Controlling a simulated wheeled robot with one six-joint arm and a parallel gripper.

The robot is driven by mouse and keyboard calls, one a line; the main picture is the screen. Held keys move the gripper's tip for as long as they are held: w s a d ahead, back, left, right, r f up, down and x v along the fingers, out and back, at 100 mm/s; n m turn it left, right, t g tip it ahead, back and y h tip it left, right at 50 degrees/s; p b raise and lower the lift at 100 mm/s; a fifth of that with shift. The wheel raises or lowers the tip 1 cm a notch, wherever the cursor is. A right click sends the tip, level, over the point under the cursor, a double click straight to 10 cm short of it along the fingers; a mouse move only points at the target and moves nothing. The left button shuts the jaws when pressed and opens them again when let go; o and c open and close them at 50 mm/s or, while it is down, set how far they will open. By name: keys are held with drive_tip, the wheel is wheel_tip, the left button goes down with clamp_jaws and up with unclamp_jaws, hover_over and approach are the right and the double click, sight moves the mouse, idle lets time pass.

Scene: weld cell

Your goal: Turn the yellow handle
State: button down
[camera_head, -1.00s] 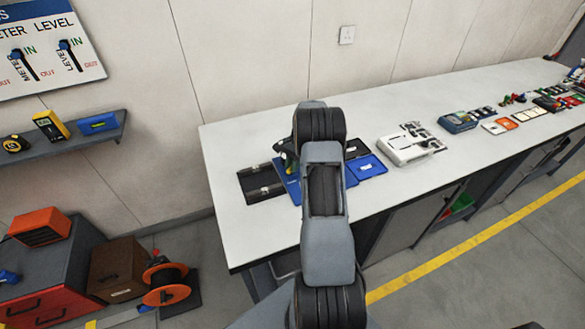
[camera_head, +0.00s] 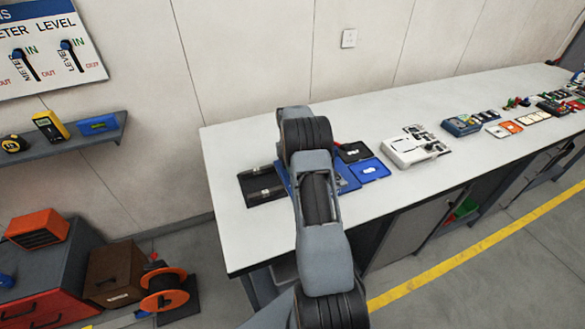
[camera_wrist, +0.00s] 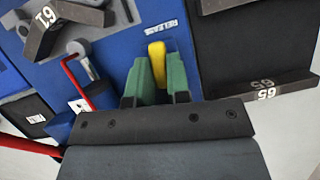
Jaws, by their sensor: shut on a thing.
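In the wrist view the yellow handle (camera_wrist: 157,60) stands on a blue panel with the word RELEASE printed beside it. My gripper (camera_wrist: 159,78) has green fingers, one on each side of the handle, and is shut on it. The handle's lower part is hidden between the fingers. In the head view my arm covers the gripper and the handle; part of the blue panel (camera_head: 347,180) shows beside it on the white bench (camera_head: 235,221).
In the wrist view a red bent rod (camera_wrist: 80,84) and a grey knob (camera_wrist: 80,50) are left of my gripper. A dark block marked 61 (camera_wrist: 62,22) is upper left; one marked 65 (camera_wrist: 265,89) is at right. A white device (camera_head: 409,151) stands farther along the bench.

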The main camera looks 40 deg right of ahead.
drive_tip(key=shift+n+h, duration=0.3)
drive_tip(key=shift+n, duration=0.7)
drive_tip(key=c, duration=1.1)
unclamp_jaws()
drive_tip(key=v, duration=1.4)
drive_tip(key=shift+w+a+f, duration=0.1)
drive_tip(key=shift+a, duration=0.05)
